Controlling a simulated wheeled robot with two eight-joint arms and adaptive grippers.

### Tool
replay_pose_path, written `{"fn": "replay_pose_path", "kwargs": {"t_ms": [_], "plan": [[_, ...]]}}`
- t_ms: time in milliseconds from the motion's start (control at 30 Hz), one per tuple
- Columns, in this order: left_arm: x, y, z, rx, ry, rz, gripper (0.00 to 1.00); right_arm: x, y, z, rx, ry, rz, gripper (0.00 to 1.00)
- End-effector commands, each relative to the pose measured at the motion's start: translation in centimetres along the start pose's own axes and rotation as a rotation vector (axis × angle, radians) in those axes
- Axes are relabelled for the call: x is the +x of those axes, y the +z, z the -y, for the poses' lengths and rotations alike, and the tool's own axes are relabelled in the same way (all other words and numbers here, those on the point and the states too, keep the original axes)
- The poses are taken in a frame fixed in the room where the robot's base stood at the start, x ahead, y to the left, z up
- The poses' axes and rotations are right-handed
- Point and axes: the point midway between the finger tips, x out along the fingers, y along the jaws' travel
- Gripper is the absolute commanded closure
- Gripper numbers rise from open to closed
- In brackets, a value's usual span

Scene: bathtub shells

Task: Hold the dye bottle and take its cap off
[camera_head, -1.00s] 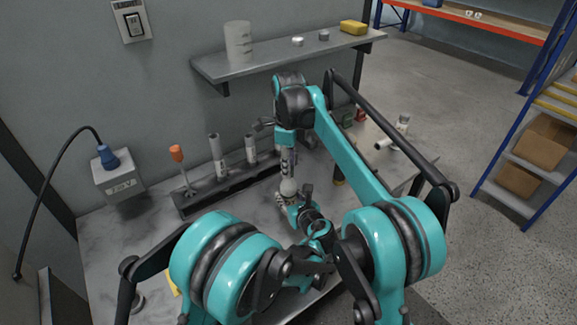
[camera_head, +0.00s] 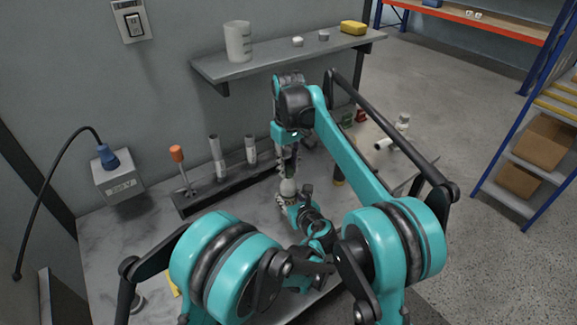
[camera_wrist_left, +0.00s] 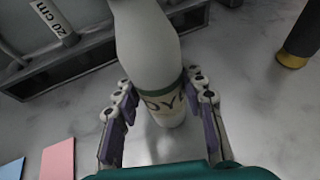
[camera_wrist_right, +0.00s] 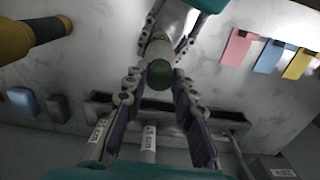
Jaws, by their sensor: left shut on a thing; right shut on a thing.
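The dye bottle (camera_wrist_left: 160,92) is white with a "DYE" label. It also shows in the head view (camera_head: 288,188), standing over the grey bench. My left gripper (camera_wrist_left: 157,102) is shut on the bottle's body from the side; it is low in the head view (camera_head: 289,200). My right gripper (camera_wrist_right: 157,76) points down over the bottle, with its fingers on either side of the green cap (camera_wrist_right: 160,73). It is shut on the cap, and it also shows in the head view (camera_head: 288,170). The cap is in line with the bottle's neck; whether they touch I cannot tell.
A dark rack (camera_head: 225,187) with grey tubes and an orange-handled tool (camera_head: 177,155) stands behind, against the wall. Coloured cards (camera_wrist_right: 268,54) lie on the bench. A black and yellow cylinder (camera_wrist_right: 32,36) stands nearby. A wall shelf (camera_head: 285,60) is above.

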Motion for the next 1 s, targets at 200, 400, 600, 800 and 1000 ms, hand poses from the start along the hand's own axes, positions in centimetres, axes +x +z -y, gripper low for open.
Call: {"fn": "replay_pose_path", "kwargs": {"t_ms": [200, 400, 600, 800, 1000], "plan": [[0.01, -0.02, 0.01, 0.0, 0.0, -0.001, 1.0, -0.04, 0.03, 0.01, -0.533, -0.001, 0.001, 1.0], [0.02, -0.02, 0.01, 0.0, 0.0, -0.001, 1.0, -0.07, 0.04, 0.0, -1.027, -0.001, 0.001, 1.0], [0.02, -0.02, 0.0, 0.0, 0.0, -0.001, 1.0, -0.1, 0.04, -0.02, -1.518, -0.001, 0.001, 1.0], [0.03, -0.01, 0.0, 0.0, 0.0, -0.001, 1.0, -0.12, 0.04, -0.03, -1.906, -0.001, 0.001, 1.0], [0.03, -0.01, 0.0, 0.0, 0.0, -0.001, 1.0, -0.13, 0.04, -0.04, -2.003, -0.001, 0.001, 1.0]]}}
